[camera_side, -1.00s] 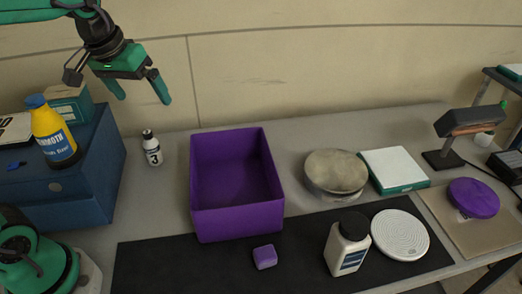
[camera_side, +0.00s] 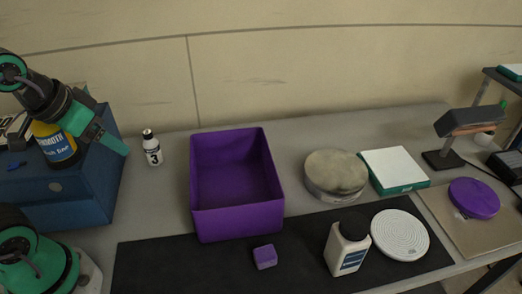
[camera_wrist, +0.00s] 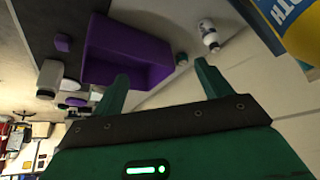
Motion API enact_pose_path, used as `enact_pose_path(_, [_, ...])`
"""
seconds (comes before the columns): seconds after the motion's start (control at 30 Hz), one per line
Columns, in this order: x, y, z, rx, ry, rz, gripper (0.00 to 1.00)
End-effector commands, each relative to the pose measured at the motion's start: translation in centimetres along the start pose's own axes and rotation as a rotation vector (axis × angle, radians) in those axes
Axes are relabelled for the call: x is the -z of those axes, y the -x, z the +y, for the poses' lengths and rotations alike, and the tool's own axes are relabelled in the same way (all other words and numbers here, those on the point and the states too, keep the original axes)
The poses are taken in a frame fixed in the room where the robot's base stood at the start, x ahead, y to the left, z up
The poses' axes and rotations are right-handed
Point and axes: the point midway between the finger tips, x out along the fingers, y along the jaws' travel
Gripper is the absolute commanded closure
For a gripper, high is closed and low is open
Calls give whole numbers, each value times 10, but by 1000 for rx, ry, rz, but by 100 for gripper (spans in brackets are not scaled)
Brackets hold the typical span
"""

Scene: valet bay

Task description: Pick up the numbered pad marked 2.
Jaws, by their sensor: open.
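No pad with a readable 2 shows. Three round pad-like things are in the side view: a worn grey-beige one (camera_side: 336,170), a white ridged one (camera_side: 400,235) on the dark mat, and a purple one (camera_side: 474,198) on a tan board at the right. My gripper (camera_side: 126,150) is open and empty, by the right edge of the blue cabinet, left of a small white bottle marked 3 (camera_side: 153,152). In the wrist view its two fingers (camera_wrist: 162,82) are spread apart, and the small bottle (camera_wrist: 209,38) lies beyond them.
A purple bin (camera_side: 235,215) stands mid-table. A purple block (camera_side: 265,257) and a black-capped bottle (camera_side: 345,252) are on the dark mat (camera_side: 190,265). The yellow bottle (camera_side: 60,150) is on the blue cabinet (camera_side: 70,200), close behind my arm. A white-topped box (camera_side: 394,167) stands right of centre.

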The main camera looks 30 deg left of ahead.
Motion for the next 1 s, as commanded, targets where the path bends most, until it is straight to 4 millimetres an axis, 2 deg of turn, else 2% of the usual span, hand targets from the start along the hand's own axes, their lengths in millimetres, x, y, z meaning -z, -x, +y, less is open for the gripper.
enact_pose_path(0.33, [2,0,0,0,1,-2,24])
enact_pose_path(0.53, [13,-1,-1,2,-4,-20,24])
enact_pose_path(0.77, [43,-9,-4,6,-20,-69,24])
enact_pose_path(1.0, [82,-27,-9,7,-43,-130,24])
